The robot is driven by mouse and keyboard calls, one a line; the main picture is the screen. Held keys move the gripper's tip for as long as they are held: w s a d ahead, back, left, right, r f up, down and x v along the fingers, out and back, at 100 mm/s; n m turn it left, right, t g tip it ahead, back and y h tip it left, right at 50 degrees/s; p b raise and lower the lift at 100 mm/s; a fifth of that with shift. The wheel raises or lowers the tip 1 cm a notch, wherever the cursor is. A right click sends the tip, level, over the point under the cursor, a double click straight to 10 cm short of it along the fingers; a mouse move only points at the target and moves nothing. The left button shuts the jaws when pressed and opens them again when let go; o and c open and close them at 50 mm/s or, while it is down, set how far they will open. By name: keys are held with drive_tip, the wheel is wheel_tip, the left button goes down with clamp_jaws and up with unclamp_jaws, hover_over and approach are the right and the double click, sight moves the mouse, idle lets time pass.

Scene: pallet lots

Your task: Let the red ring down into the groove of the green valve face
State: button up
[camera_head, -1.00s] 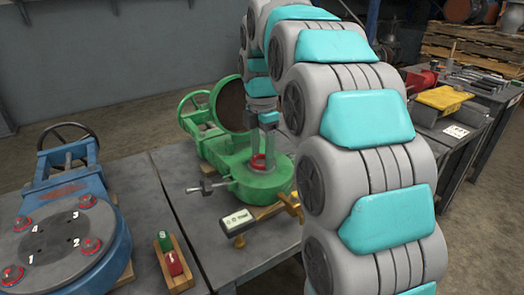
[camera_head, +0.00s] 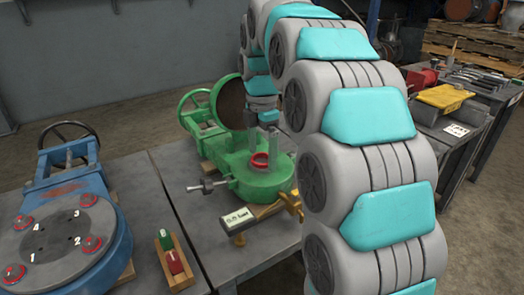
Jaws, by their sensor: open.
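The red ring (camera_head: 260,160) lies on top of the green valve face (camera_head: 262,186), toward its back part in the head view. My gripper (camera_head: 263,149) is above the ring, pointing down, with its two fingers spread apart. The fingertips are close to the ring, one toward each side of it. Nothing shows held between them. The groove itself is too small to make out, so I cannot tell whether the ring sits fully in it or on its edge.
A green handwheel (camera_head: 194,108) and a round dark-faced flange stand behind the valve face. A clamp screw (camera_head: 207,187) sticks out at its left. A labelled gauge (camera_head: 238,218) lies in front. A blue valve (camera_head: 72,225) and a wooden block (camera_head: 173,262) are at the left.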

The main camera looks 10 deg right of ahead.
wheel_tip(320, 180, up, 6)
drive_tip(key=shift+w+r, duration=0.1)
drive_tip(key=shift+r, duration=0.8)
